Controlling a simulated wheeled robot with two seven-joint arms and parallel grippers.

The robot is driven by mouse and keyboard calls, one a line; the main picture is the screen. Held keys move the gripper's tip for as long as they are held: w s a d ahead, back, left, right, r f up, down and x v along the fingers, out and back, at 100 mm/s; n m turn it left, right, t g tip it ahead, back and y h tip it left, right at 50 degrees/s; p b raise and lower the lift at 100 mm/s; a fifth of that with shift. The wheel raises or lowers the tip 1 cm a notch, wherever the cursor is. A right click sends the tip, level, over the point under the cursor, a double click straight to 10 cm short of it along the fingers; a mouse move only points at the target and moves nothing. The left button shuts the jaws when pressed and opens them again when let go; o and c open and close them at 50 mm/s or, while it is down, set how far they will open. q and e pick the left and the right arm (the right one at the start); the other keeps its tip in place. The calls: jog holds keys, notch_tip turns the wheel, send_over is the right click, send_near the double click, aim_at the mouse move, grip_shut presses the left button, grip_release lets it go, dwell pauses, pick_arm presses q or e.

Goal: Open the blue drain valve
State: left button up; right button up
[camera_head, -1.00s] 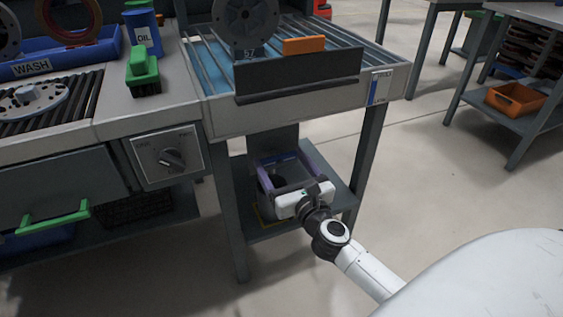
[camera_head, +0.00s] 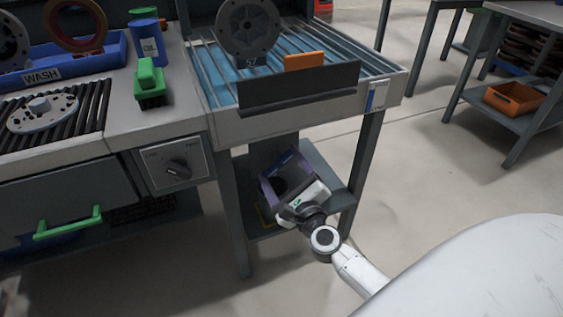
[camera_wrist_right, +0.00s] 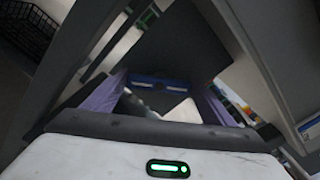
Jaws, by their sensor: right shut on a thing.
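My right gripper (camera_head: 281,167) reaches under the roller table in the head view, with its white body tilted and its purple fingers pointing away from me. It is shut on the blue drain valve, which shows as a blue bar (camera_wrist_right: 168,84) between the purple fingers in the right wrist view. In the head view the valve is small and mostly hidden by the fingers, so its exact angle is hard to tell. My left gripper is out of view.
The roller table (camera_head: 232,128) stands above, its legs on both sides of my right arm. A lower shelf (camera_head: 325,178) lies under the gripper. A knob panel (camera_head: 160,170) and a green-handled drawer (camera_head: 68,222) are at the left.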

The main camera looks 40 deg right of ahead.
jog(key=n+p, duration=0.3)
jog(key=n, duration=0.3)
jog(key=shift+a, duration=0.1)
jog(key=n+p, duration=0.1)
jog(key=n, duration=0.2)
jog(key=shift+f, duration=0.15)
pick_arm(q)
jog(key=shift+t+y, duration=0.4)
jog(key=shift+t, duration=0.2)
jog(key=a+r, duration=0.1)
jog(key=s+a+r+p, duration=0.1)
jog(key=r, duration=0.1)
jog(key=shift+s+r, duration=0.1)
pick_arm(e)
jog(key=shift+n, duration=0.7)
jog(key=shift+f, duration=0.1)
jog(key=o, duration=1)
jog(key=shift+o, duration=0.2)
